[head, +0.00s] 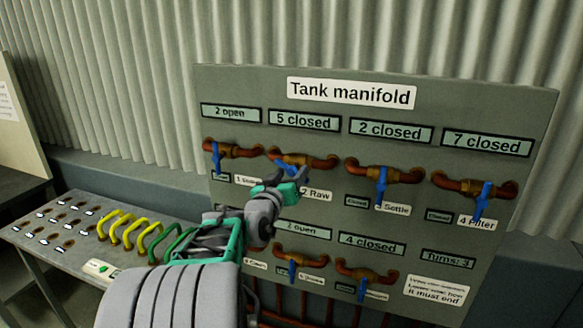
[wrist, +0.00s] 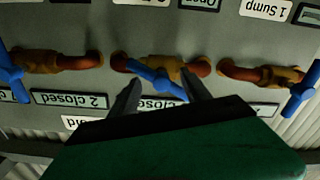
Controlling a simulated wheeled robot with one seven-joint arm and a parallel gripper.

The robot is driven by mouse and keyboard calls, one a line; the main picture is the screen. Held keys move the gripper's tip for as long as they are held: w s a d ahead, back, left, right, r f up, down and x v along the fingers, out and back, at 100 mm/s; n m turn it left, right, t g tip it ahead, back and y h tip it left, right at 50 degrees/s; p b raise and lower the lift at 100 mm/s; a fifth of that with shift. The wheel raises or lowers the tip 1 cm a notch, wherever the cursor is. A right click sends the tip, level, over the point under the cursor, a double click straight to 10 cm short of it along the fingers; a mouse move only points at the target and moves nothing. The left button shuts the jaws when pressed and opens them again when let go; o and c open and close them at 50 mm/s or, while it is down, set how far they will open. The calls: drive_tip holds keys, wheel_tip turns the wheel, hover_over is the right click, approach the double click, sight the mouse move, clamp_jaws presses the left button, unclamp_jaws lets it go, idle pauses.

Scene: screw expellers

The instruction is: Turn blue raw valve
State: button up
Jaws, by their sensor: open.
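The blue handle of the raw valve (head: 291,163) is on a rusty pipe in the top row, second from left, under the display "5 closed" (head: 304,121). In the wrist view, which is upside down, the handle (wrist: 155,79) is slanted across the pipe in the middle. My gripper (head: 284,183) is just below and in front of this valve in the head view. Its two dark fingers (wrist: 160,86) are open, one on either side of the handle's middle in the wrist view. Nothing is held. I cannot tell whether a finger touches the handle.
The sump valve (head: 216,155) is to the left, with the settle valve (head: 381,185) and filter valve (head: 483,197) to the right. A "Turns: 3" sign (head: 447,259) is at lower right. A bench (head: 60,262) with coloured handles stands left.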

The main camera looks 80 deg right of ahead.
drive_tip(key=shift+d, duration=0.55)
clamp_jaws()
idle(0.5)
